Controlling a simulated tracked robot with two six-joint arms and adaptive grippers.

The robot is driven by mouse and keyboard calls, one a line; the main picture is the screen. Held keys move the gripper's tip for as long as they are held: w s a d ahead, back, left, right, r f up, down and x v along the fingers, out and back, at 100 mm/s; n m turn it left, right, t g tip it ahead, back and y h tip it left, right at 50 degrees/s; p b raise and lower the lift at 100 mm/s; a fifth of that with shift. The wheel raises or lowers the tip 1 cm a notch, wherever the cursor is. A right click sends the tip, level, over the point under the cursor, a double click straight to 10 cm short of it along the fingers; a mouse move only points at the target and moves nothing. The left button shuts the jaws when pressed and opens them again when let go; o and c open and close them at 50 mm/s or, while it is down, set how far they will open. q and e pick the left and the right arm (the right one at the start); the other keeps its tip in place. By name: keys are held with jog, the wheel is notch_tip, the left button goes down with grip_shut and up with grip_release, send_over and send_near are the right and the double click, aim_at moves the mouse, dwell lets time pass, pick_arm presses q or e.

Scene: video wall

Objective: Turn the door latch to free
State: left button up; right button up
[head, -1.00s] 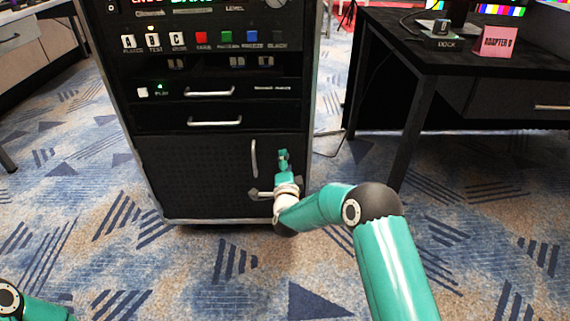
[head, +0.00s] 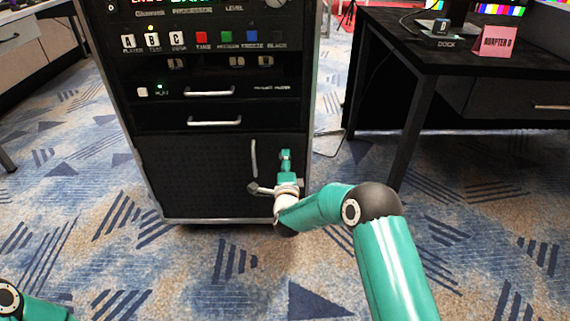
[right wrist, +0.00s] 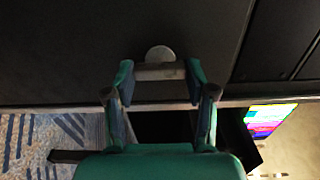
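The door latch (right wrist: 160,72) shows in the right wrist view as a pale bar in front of a round grey disc on the dark door. My right gripper (right wrist: 160,76) has one finger at each end of the bar, with no clear gap on either side. It is shut on the latch. In the head view my right gripper (head: 286,158) is at the right part of the rack's lower door (head: 190,175) and hides the latch. My left gripper is outside the view; only a bit of the left arm shows at the bottom left.
A vertical pale handle (head: 254,158) is on the door, left of my right gripper. Drawers with horizontal handles (head: 214,122) and a button row are above. A dark desk (head: 420,55) stands to the right. The patterned carpet (head: 230,265) in front is clear.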

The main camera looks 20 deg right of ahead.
jog(key=o, duration=0.4)
jog(key=shift+d+f, duration=0.1)
jog(key=shift+f, duration=0.05)
jog(key=shift+s, duration=0.1)
jog(key=v, duration=1.2)
